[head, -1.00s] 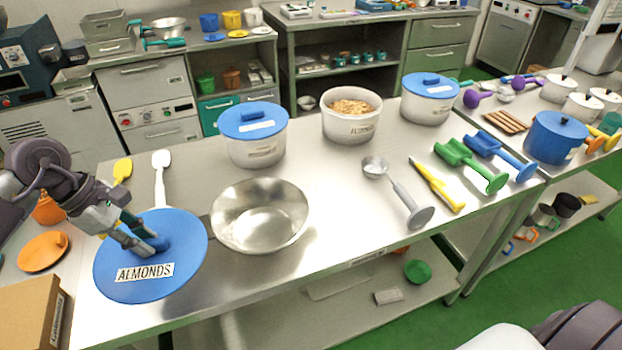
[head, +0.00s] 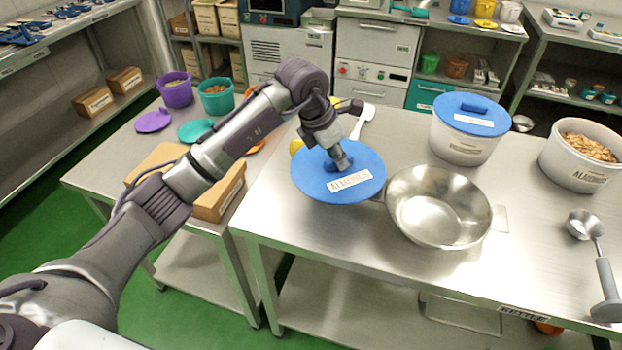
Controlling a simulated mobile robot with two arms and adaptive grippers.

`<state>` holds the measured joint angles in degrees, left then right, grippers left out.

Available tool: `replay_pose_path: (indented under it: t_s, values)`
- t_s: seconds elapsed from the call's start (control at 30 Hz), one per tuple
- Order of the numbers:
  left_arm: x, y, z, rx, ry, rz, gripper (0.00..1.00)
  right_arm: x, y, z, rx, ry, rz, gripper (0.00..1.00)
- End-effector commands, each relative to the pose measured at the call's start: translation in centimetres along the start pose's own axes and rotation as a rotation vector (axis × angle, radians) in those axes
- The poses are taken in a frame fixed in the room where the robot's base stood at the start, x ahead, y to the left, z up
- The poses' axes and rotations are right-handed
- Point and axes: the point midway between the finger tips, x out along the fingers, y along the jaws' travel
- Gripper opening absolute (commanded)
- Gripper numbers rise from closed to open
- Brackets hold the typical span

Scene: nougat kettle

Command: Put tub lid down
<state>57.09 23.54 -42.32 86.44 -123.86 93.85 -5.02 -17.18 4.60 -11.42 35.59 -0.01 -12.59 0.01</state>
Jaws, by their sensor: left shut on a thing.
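The blue tub lid (head: 365,190) labelled "ALMONDS" is at the left end of the steel table. My left gripper (head: 341,163) is shut on the lid's handle from above. The lid looks flat and low over the table; I cannot tell whether it touches the surface. The open white almonds tub (head: 577,168), holding nuts, stands at the right edge of the view. My right gripper is not in view.
A steel bowl (head: 438,212) stands just right of the lid. A white tub with a blue lid (head: 468,125) is behind it. A white spatula (head: 363,120) lies behind the lid. A cardboard box (head: 217,199) stands on the left table. A grey scoop (head: 598,262) lies at right.

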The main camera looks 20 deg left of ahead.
Motion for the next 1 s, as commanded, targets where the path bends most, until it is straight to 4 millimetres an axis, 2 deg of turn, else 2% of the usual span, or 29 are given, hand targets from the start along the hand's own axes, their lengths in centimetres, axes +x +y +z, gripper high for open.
replay_pose_path:
  t_s: [0.03,0.2,0.4,0.57,0.83,1.0]
  values:
    - [0.1,0.7,-1.4,-0.005,0.004,-0.001,0.0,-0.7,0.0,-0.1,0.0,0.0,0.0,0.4]
    - [0.9,2.6,-5.4,-0.005,0.004,-0.002,0.0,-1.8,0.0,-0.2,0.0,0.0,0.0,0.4]
    - [1.6,4.0,-8.4,0.0,0.002,-0.002,0.0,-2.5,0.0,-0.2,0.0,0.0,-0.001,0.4]
    - [2.1,4.2,-9.1,0.001,0.0,-0.001,0.0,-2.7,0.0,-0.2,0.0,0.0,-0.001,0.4]
    - [5.3,4.2,-10.4,0.0,0.001,-0.003,0.0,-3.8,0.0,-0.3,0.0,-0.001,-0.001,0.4]
    - [5.6,4.3,-10.5,0.002,-0.001,0.0,0.0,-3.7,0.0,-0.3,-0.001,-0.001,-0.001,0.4]
